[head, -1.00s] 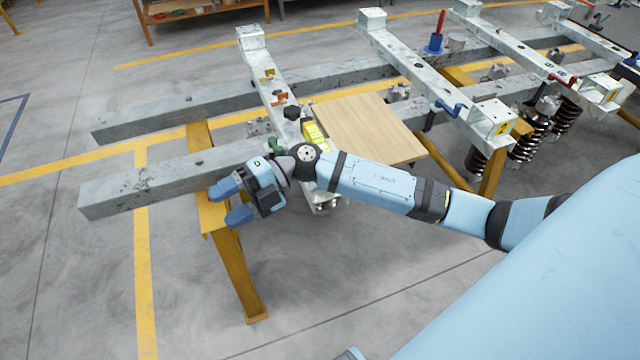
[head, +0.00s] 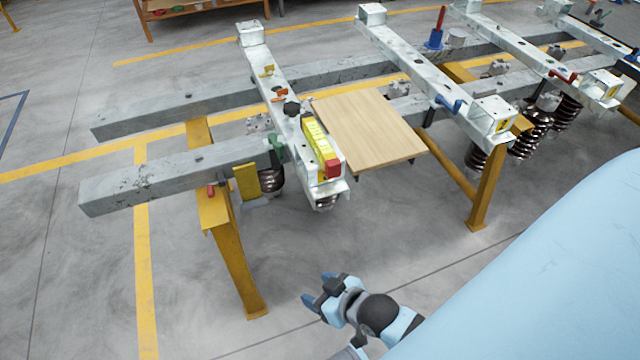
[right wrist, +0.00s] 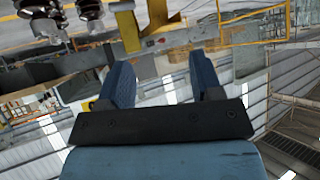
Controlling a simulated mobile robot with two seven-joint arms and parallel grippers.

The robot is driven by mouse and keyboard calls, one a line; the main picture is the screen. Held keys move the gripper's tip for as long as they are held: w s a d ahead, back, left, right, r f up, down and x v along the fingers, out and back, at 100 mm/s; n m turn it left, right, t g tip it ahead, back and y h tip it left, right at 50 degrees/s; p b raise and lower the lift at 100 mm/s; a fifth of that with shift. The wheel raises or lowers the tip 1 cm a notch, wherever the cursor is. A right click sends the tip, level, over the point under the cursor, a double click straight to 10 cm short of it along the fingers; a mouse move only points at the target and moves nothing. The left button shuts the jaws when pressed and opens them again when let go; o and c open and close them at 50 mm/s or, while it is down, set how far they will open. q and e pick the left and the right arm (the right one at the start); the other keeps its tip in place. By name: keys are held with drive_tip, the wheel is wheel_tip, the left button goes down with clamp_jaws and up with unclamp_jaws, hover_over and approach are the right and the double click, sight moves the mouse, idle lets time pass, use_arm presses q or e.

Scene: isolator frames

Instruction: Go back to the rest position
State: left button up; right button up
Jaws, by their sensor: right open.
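My right gripper (head: 316,290) is low at the bottom centre of the head view, over the grey floor in front of the frame. Its blue fingers are apart with nothing between them. The right wrist view shows the same two fingers (right wrist: 162,78) spread and empty. My left gripper does not show in either view.
An isolator frame of grey beams (head: 150,185) stands on yellow trestles (head: 238,270). A yellow block with a red end (head: 318,145) lies on the nearest white crossbeam. A wooden board (head: 368,130) sits to its right. The floor between frame and gripper is clear.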

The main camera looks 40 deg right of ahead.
use_arm(q)
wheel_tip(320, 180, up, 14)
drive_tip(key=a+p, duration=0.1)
drive_tip(key=p, duration=1.5)
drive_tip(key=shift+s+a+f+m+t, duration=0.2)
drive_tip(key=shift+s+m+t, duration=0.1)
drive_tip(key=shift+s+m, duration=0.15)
use_arm(e)
wheel_tip(320, 180, up, 14)
drive_tip(key=d, duration=0.1)
drive_tip(key=shift+s+f+n, duration=0.2)
drive_tip(key=shift+s+n, duration=0.1)
drive_tip(key=shift+s, duration=0.1)
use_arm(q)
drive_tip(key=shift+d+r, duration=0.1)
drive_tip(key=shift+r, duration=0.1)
use_arm(e)
drive_tip(key=shift+r+t, duration=0.3)
